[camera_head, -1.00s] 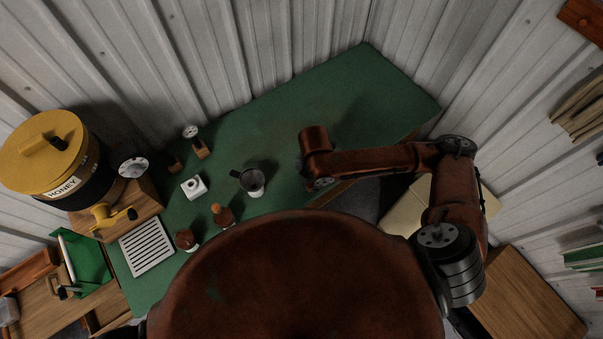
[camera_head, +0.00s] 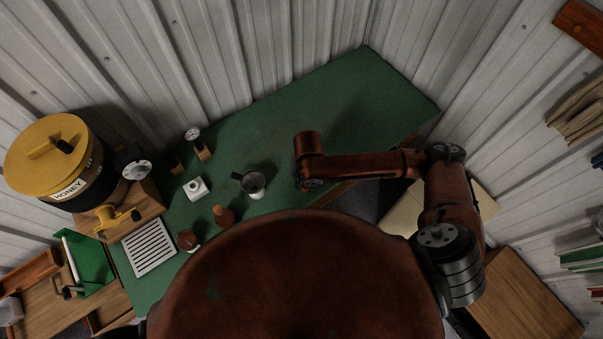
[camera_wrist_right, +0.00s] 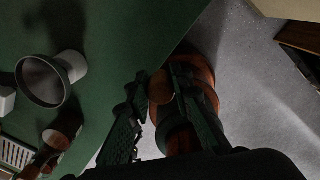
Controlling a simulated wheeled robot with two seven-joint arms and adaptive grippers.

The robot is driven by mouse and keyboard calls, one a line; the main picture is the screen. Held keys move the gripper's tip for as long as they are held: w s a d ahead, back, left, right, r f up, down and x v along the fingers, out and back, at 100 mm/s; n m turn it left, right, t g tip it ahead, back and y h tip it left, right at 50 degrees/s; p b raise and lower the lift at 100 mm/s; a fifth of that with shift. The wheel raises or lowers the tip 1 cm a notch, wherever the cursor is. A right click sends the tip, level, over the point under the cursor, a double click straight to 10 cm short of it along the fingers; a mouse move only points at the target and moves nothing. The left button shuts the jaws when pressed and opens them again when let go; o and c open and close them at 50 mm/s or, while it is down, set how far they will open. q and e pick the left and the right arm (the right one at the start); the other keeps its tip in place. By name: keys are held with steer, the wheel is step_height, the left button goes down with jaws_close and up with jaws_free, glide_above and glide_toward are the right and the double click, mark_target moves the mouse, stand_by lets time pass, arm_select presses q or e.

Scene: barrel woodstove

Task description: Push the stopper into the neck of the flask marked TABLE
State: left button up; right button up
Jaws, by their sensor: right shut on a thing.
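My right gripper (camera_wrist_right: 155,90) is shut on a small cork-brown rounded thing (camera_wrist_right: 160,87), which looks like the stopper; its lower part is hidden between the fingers. In the head view the right arm reaches over the table's front edge, and its fingers are hidden. Two small brown flasks stand on the green table: one with an orange-brown top (camera_head: 224,217), one nearer the slotted tray (camera_head: 188,240). They also show at the lower left of the wrist view, apart from the gripper. I cannot read TABLE on either. My left gripper is not in view.
A white cup with a dark funnel-like top (camera_head: 252,185) stands between the flasks and my right arm. The green table's (camera_head: 330,100) back right is clear.

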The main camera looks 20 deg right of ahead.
steer(key=w+f, duration=0.2)
steer(key=w, duration=0.1)
steer(key=w+d+f, duration=0.1)
steer(key=w+f, duration=0.3)
steer(key=w, duration=0.1)
steer(key=shift+w+d+f, duration=0.15)
steer(key=shift+w+f, duration=0.1)
steer(key=shift+w, duration=0.05)
steer(key=shift+w+f, duration=0.4)
steer(key=shift+f, duration=0.1)
steer(key=shift+w+d+f+p, duration=0.15)
steer(key=shift+f+p, duration=0.35)
steer(key=shift+f, duration=0.3)
steer(key=shift+w+f+p, duration=0.1)
steer(key=shift+f+p, duration=0.4)
steer(key=shift+f, duration=0.35)
steer(key=shift+f, duration=0.15)
steer(key=o, duration=0.8)
